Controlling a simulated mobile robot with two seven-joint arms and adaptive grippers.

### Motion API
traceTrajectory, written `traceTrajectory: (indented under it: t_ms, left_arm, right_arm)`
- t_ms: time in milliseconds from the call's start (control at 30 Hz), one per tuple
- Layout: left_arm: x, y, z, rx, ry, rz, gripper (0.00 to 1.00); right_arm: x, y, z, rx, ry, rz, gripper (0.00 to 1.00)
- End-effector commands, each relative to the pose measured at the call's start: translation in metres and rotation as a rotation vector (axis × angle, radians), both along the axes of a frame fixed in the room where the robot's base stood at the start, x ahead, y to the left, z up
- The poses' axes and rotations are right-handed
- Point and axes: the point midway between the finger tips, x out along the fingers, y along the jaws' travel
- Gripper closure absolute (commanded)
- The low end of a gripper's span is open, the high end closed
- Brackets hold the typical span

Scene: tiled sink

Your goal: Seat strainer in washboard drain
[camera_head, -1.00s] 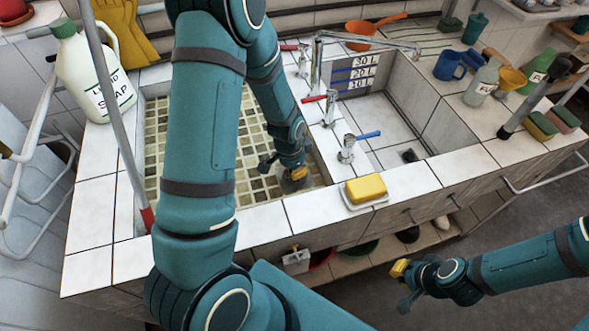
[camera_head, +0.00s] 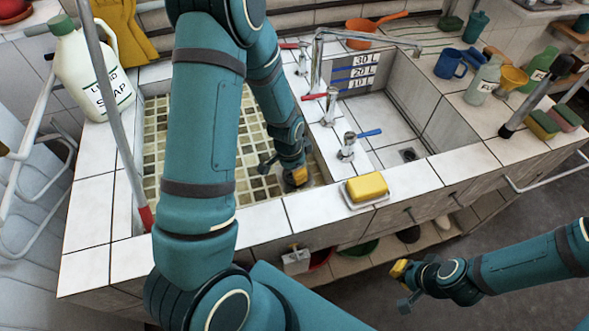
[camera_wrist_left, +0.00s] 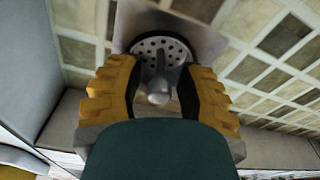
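The strainer (camera_wrist_left: 160,48) is a round metal disc with holes and an upright knob, seen in the left wrist view. It lies over a square grey metal plate (camera_wrist_left: 196,38) in the tiled floor of the left basin (camera_head: 245,160); whether it sits fully down in the drain is unclear. My left gripper (camera_wrist_left: 159,92) has yellow fingers on both sides of the knob, with gaps visible, so it looks open around it. In the head view the left gripper (camera_head: 297,177) is low in the left basin and hides the strainer. My right gripper (camera_head: 400,270) is outside the sink at the lower right; its opening is unclear.
A yellow soap bar (camera_head: 366,187) lies on a dish on the front rim. A soap jug (camera_head: 88,75) stands at the back left. The right basin (camera_head: 385,125) is empty, with its own drain (camera_head: 409,153). Taps (camera_head: 347,147) stand along the divider.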

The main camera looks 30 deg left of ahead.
Motion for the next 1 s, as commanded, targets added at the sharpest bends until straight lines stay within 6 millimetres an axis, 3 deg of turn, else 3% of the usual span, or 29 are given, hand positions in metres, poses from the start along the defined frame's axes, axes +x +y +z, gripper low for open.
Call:
traceTrajectory:
  t_ms: [267,700,1000]
  left_arm:
    - [0.0,0.0,0.012,0.0,0.0,0.001,0.64]
    - [-0.018,0.007,0.105,0.0,-0.004,0.001,0.64]
    - [-0.023,0.01,0.141,0.0,-0.001,0.0,0.64]
  right_arm:
    - [-0.002,0.0,0.013,0.001,0.005,0.001,1.0]
    - [-0.007,0.001,0.037,0.003,0.017,0.003,1.0]
    - [-0.005,0.001,0.045,0.002,0.013,0.001,1.0]
